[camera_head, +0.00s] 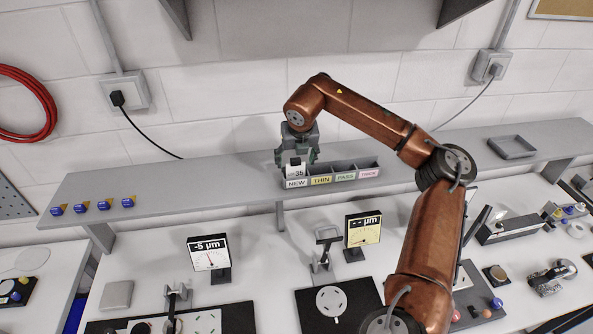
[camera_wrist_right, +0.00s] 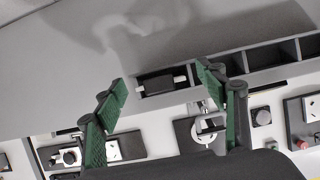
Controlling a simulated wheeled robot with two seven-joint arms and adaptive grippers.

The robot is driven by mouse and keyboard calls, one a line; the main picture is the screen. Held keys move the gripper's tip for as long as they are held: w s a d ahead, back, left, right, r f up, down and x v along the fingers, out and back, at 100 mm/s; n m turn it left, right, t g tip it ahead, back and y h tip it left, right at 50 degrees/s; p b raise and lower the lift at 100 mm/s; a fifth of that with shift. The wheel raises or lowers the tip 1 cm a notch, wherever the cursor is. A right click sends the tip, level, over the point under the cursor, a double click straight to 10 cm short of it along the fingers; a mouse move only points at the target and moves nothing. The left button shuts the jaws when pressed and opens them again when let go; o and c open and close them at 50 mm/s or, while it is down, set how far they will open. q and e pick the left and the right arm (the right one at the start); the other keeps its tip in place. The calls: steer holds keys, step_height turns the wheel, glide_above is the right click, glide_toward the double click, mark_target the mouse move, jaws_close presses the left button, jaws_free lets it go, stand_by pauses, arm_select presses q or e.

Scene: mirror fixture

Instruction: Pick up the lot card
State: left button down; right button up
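The lot card, a white card reading 35 (camera_head: 295,172), stands upright in the NEW compartment at the left end of the labelled rack (camera_head: 345,179) on the shelf. My right gripper (camera_head: 297,158) is directly above and around the top of the card. In the right wrist view, its green fingers are spread wide (camera_wrist_right: 162,80), with the leftmost compartment and a dark, white-edged item (camera_wrist_right: 165,84) showing between them. I cannot tell whether a finger touches the card. The gripper partly hides the card's upper part in the head view. My left gripper is out of view.
The other compartments are labelled THIN, PASS and THICK. The grey shelf (camera_head: 220,177) is clear left of the rack up to several blue-and-gold parts (camera_head: 80,208). A shallow grey tray (camera_head: 512,147) lies at the right. Two dial displays (camera_head: 209,253) (camera_head: 362,229) stand on the bench below.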

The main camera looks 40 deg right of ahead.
steer(key=c, duration=1)
steer(key=shift+r, duration=0.1)
